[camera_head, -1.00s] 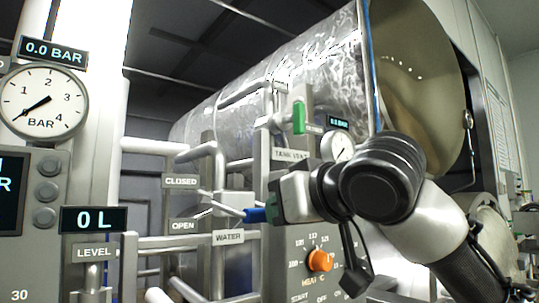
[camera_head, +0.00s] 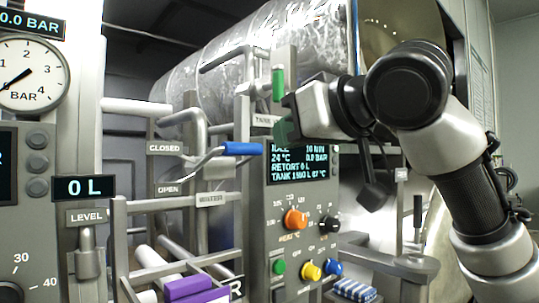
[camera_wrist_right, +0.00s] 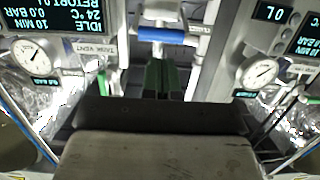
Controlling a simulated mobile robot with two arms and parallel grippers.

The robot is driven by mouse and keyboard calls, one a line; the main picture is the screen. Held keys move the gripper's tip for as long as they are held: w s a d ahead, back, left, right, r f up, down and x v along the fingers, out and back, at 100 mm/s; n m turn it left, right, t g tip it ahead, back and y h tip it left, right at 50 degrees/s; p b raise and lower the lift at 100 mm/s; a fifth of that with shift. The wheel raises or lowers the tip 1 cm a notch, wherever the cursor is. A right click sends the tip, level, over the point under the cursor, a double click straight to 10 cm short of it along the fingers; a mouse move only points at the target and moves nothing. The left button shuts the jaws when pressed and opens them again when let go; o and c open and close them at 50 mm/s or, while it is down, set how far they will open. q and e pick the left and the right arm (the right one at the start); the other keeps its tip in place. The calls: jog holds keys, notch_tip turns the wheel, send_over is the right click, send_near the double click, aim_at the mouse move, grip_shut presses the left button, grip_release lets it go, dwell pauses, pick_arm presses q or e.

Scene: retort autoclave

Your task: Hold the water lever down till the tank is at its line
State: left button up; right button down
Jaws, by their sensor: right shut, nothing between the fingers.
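The water lever (camera_head: 242,148) has a blue handle. It sits level with the CLOSED label (camera_head: 166,148), above the OPEN label (camera_head: 169,189). The WATER label (camera_head: 212,199) is below it. The level display (camera_head: 84,188) reads 0 L. My right gripper (camera_head: 281,131), with green fingers, is shut and empty, just right of and slightly above the handle's end. In the right wrist view the shut fingers (camera_wrist_right: 163,78) point at the blue handle (camera_wrist_right: 160,34); whether they touch is unclear. My left gripper is out of view.
A control panel (camera_head: 262,225) with a screen (camera_head: 300,165), an orange knob (camera_head: 296,219) and coloured buttons stands under my right arm. Metal rails run at lower left, near a purple object (camera_head: 195,289). A pressure gauge (camera_head: 30,72) is at left. The big shiny cylinder (camera_head: 260,75) lies behind.

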jog(key=v, duration=0.2)
jog(key=r+v, duration=0.1)
jog(key=v, duration=0.1)
jog(key=shift+w+b, duration=0.1)
jog(key=shift+b, duration=0.25)
